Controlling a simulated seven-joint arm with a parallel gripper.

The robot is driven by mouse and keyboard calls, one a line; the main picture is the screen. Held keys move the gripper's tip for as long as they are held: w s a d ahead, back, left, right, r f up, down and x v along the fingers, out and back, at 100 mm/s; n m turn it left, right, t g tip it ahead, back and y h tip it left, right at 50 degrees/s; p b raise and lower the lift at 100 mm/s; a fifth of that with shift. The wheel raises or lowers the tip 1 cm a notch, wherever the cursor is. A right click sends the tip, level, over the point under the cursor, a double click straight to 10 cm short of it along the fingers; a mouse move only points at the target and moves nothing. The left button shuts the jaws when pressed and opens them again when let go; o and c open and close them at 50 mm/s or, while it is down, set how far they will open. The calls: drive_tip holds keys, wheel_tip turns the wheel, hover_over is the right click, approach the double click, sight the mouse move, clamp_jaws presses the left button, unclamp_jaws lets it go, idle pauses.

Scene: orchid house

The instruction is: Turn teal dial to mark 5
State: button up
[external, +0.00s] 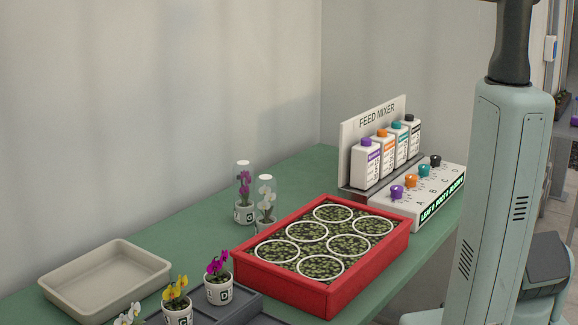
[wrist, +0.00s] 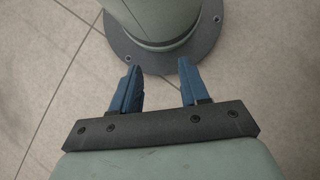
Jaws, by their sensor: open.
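The teal dial (external: 424,170) sits on the white sloped front of the feed mixer (external: 436,190), between an orange dial (external: 411,181) and a black dial (external: 435,160). A purple dial (external: 396,192) is at the near end of the row. The dial's pointer and the number marks are too small to read. My gripper (wrist: 158,80) shows only in the wrist view. Its two blue fingers are apart with nothing between them, over the floor near my own base. It is well away from the dials.
Several bottles (external: 391,146) stand behind the dials. A red tray (external: 330,300) with white rings is in front of the mixer. Two clear-covered orchids (external: 265,212), potted orchids (external: 219,285) and an empty beige tray (external: 105,285) stand further left. Green table (external: 190,235) shows bare between them.

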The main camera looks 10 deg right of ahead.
drive_tip(key=shift+o, duration=0.8)
drive_tip(key=shift+w, duration=0.2)
drive_tip(key=shift+o, duration=1.1)
drive_tip(key=w+d+r+m+t, duration=0.2)
drive_tip(key=w+d+r+m, duration=0.1)
drive_tip(key=w, duration=0.7)
drive_tip(key=shift+w+d+r+m, duration=0.15)
drive_tip(key=shift+d+m, duration=0.25)
drive_tip(key=shift+d, duration=0.1)
drive_tip(key=w+d+r+m+t+h, duration=0.1)
drive_tip(key=w+d+r+m+t, duration=0.4)
drive_tip(key=w+d+r+m, duration=0.9)
drive_tip(key=w+d+r+m+t, duration=0.1)
drive_tip(key=w+d+r, duration=0.3)
drive_tip(key=w+r, duration=0.45)
drive_tip(key=w+d+r+m+t, duration=0.1)
drive_tip(key=w+d+r, duration=0.3)
drive_tip(key=w+r, duration=0.4)
drive_tip(key=m+t+y, duration=0.1)
drive_tip(key=m+y, duration=0.3)
drive_tip(key=m, duration=0.3)
approach(425, 166)
drive_tip(key=x, duration=0.8)
drive_tip(key=shift+f, duration=0.1)
drive_tip(key=shift+c, duration=0.3)
